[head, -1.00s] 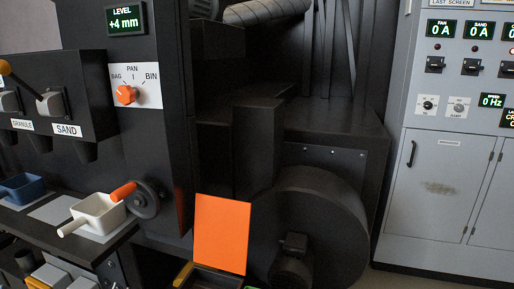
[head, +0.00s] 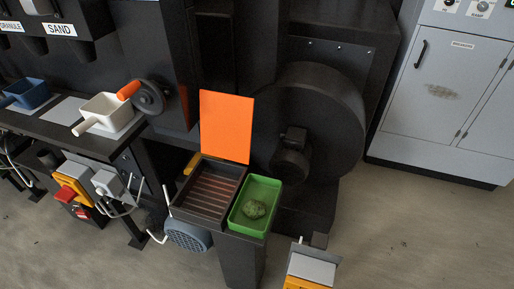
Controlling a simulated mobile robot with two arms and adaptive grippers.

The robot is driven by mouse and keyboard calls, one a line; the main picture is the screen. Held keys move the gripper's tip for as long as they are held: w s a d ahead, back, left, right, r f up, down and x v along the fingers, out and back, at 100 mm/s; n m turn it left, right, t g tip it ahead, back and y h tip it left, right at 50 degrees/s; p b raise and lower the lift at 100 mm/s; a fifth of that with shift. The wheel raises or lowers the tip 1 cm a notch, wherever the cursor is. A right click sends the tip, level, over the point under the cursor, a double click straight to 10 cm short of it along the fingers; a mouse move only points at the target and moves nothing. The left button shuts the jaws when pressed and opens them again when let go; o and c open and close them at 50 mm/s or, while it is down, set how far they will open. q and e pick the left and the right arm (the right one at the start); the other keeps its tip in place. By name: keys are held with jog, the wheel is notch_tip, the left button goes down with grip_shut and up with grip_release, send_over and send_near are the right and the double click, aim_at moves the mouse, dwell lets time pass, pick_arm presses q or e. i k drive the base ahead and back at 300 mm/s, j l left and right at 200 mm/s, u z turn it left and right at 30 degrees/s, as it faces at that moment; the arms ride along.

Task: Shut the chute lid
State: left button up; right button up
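The chute lid (head: 226,127) is a flat orange panel. It stands open, nearly upright, at the back edge of the chute (head: 208,192), a dark rectangular box with a slatted grate inside. The chute mouth is uncovered, and nothing lies on the grate. A yellow part (head: 192,163) shows at the left of the lid's lower edge. Neither of my grippers shows in the head view, so their states cannot be seen.
A green tray (head: 264,187) holding a green lump stands right of the chute. A white scoop (head: 105,113) and blue scoop (head: 29,93) lie on the left shelf. A grey-and-yellow box (head: 311,269) is at the bottom. Floor at right is clear.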

aim_at(226, 120)
jog(key=z, duration=0.35)
jog(key=l+z, duration=0.5)
jog(key=i+l+z, duration=0.15)
jog(key=l+z, duration=0.35)
jog(key=i+l, duration=0.5)
jog(key=i, duration=0.15)
jog(key=i+l+u, duration=0.15)
jog(key=i+l, duration=0.4)
jog(key=i+u, duration=0.35)
jog(key=u, duration=0.15)
jog(key=i+l+u, duration=0.1)
jog(key=i+u, duration=0.4)
jog(key=i+l+u, duration=0.2)
jog(key=u, duration=0.3)
jog(key=i+l+u, duration=0.3)
jog(key=u, duration=0.2)
jog(key=i+l+u, duration=0.2)
jog(key=u, duration=0.25)
jog(key=i+l+u, duration=0.1)
jog(key=l+u, duration=0.2)
jog(key=u, duration=0.15)
jog(key=i+l+u, duration=0.1)
jog(key=l+u, duration=0.6)
jog(key=u, duration=0.15)
jog(key=l+u, duration=0.9)
jog(key=j+u, duration=0.3)
jog(key=i+j+u, duration=0.1)
jog(key=u, duration=0.15)
